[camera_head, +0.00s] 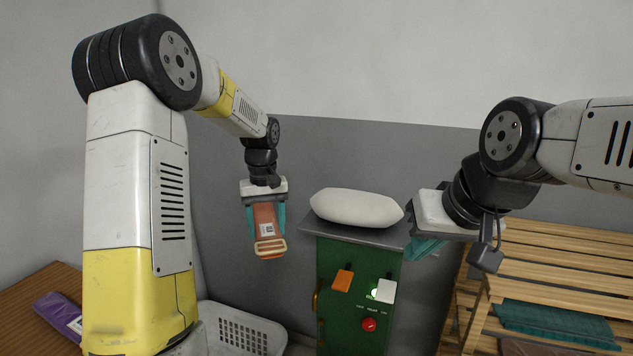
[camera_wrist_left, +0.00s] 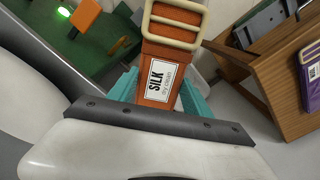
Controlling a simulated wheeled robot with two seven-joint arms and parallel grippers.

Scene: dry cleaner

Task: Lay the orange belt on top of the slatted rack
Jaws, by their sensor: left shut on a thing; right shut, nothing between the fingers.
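The orange belt (camera_head: 267,222) hangs from my left gripper (camera_head: 266,215), its pale buckle pointing down. The left gripper's teal fingers are shut on it, left of the white cushion. In the left wrist view the belt (camera_wrist_left: 172,52) shows a white label reading "SILK" and a cream buckle. My right gripper (camera_head: 428,247) is shut and empty, above the gap between the green cabinet and the rack. The slatted wooden rack (camera_head: 570,268) stands at the right, with a teal folded item (camera_head: 555,322) on it. The right arm hides part of the rack.
A green cabinet (camera_head: 340,270) with coloured buttons carries a white cushion (camera_head: 357,207). A white basket (camera_head: 240,332) stands on the floor beside it. A wooden table (camera_head: 60,285) at the left holds a purple packet (camera_head: 58,312). The upper slats of the rack look mostly clear.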

